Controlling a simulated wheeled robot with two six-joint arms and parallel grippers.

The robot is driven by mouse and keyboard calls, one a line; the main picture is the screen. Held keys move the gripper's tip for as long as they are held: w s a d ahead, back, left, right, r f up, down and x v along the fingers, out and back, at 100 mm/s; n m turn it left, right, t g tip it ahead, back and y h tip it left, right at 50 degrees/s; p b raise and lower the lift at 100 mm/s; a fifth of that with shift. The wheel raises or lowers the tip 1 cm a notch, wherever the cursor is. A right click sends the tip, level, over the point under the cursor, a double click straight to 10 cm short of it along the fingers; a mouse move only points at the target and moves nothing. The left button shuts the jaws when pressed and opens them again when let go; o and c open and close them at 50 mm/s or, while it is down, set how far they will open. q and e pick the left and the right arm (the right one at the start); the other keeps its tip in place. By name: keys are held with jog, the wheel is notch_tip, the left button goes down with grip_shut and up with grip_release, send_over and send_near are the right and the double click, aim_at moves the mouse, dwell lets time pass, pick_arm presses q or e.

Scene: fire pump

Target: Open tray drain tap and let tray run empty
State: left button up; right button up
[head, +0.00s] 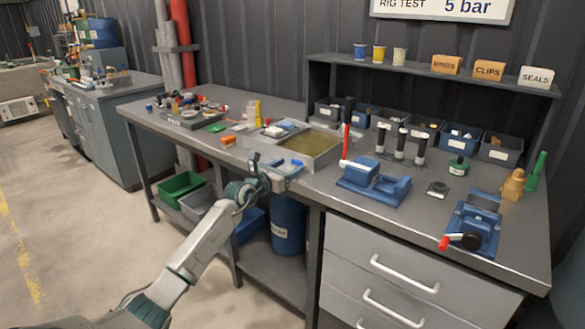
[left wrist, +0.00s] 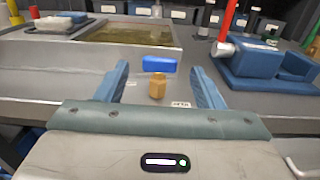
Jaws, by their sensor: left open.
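The metal tray (head: 325,155) sits on the bench and holds murky yellowish liquid (head: 305,141). It also shows at the top left of the left wrist view (left wrist: 160,55). The drain tap has a blue handle (left wrist: 159,63) and a brass body (left wrist: 157,86), just in front of the tray; the handle also shows in the head view (head: 297,163). The handle lies crosswise in the wrist view. My left gripper (head: 281,173) is open at the bench's front edge. Its blue fingers stand either side of the brass body, apart from it, with the handle just beyond. My right gripper is not in view.
A blue drum (head: 288,225) and green bin (head: 181,185) are below the bench. Small parts clutter the bench left of the tray.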

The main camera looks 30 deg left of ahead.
aim_at(297, 163)
pick_arm(q)
jog(key=shift+w+d, duration=0.1)
jog(key=shift+w, duration=1.2)
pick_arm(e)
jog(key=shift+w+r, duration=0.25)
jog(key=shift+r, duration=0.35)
pick_arm(q)
jog(key=c, duration=1)
